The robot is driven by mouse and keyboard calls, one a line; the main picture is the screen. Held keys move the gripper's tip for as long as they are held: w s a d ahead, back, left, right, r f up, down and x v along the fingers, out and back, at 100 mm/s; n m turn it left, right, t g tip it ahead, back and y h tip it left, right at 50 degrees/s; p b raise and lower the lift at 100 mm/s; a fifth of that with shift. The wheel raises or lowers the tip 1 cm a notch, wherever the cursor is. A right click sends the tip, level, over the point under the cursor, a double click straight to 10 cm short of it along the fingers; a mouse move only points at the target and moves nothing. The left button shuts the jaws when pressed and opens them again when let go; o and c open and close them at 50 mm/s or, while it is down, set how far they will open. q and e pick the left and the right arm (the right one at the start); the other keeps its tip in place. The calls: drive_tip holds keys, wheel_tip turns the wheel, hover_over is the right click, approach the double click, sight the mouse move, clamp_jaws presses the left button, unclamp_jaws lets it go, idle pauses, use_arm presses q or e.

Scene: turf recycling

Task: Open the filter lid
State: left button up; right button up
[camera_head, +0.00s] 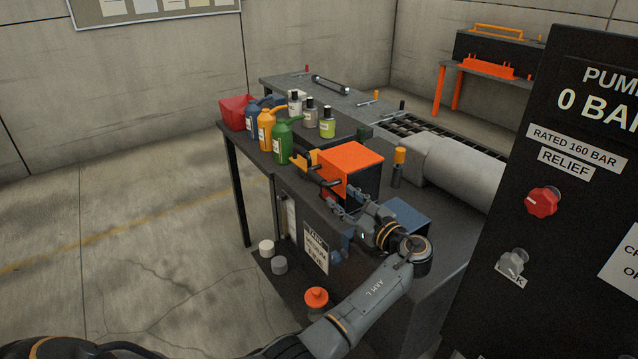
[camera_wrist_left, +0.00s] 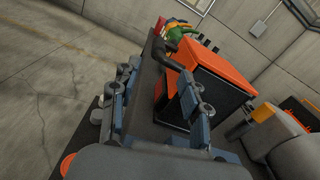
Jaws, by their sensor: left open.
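A dark box with an orange top (camera_head: 350,156) stands on the workbench; I take this top to be the filter lid, and it looks shut. It also shows in the wrist view (camera_wrist_left: 222,72). A dark bent handle (camera_wrist_left: 166,52) sticks out from the box's side. My left gripper (camera_head: 338,203) is open and empty, close to the near side of the box. In the wrist view its fingers (camera_wrist_left: 157,92) stand apart, with the handle just beyond them. I cannot tell whether a finger touches the box. My right gripper is not in view.
Green (camera_head: 283,143), orange and blue jugs, a red bin (camera_head: 236,112) and small bottles crowd the bench's far left. A grey cylinder (camera_head: 455,160) lies right of the box. The black pump panel (camera_head: 560,200) blocks the right side. Floor to the left is clear.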

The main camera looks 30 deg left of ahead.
sight(326, 186)
use_arm(q)
drive_tip(key=b+x, duration=0.1)
drive_tip(key=x, duration=0.2)
drive_tip(key=b+x, duration=0.2)
drive_tip(key=x, duration=0.1)
drive_tip(key=b+x, duration=0.1)
drive_tip(key=x, duration=0.2)
drive_tip(key=shift+a+f, duration=0.3)
drive_tip(key=shift+a, duration=0.05)
drive_tip(key=shift+w+a+r, duration=0.1)
drive_tip(key=shift+w+a, duration=0.15)
drive_tip(key=shift+a, duration=0.2)
clamp_jaws()
